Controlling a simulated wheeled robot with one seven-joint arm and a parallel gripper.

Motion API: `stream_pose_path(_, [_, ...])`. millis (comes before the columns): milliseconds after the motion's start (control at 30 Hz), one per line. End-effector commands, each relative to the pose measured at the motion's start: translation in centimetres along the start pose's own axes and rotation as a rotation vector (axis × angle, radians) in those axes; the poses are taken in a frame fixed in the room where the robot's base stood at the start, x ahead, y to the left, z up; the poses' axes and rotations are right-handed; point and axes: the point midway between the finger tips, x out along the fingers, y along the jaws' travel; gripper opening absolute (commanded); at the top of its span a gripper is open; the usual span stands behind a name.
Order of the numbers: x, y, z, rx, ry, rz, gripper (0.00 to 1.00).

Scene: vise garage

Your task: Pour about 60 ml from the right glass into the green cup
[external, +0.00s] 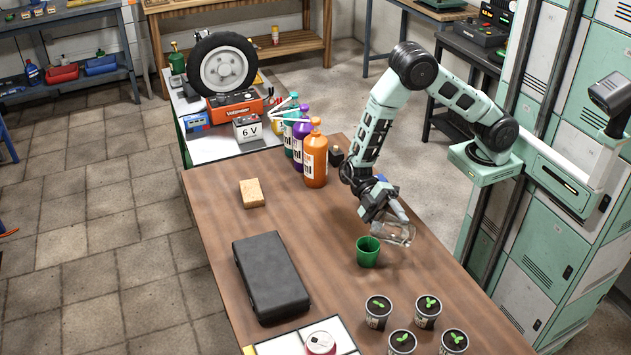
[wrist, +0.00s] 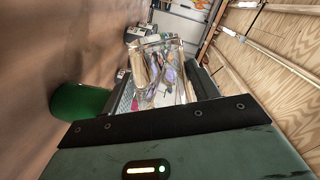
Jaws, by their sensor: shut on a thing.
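The green cup (external: 367,252) stands upright on the brown table. My gripper (external: 386,208) is shut on a clear glass (external: 399,234) and holds it above the table, just right of the green cup and slightly above it. The glass is tilted far over, close to lying flat in the external view. In the wrist view the glass (wrist: 160,62) sits between the fingers of my gripper (wrist: 165,92), and part of the green cup (wrist: 80,102) shows at the left. I cannot tell how much liquid is in the glass or whether any is flowing.
Several potted seedlings (external: 402,341) stand at the near right of the table. Orange (external: 315,160) and other pump bottles stand at the back. The table's middle is clear.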

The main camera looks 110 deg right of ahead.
Motion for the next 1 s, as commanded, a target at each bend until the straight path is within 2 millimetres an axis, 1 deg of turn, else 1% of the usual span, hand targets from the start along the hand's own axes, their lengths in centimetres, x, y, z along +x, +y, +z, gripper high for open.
stream_pose_path(433, [-0.06,0.16,-0.15,0.025,0.004,-0.016,0.25])
stream_pose_path(1000, [0.81,-0.09,0.57,0.067,0.009,-0.040,0.25])
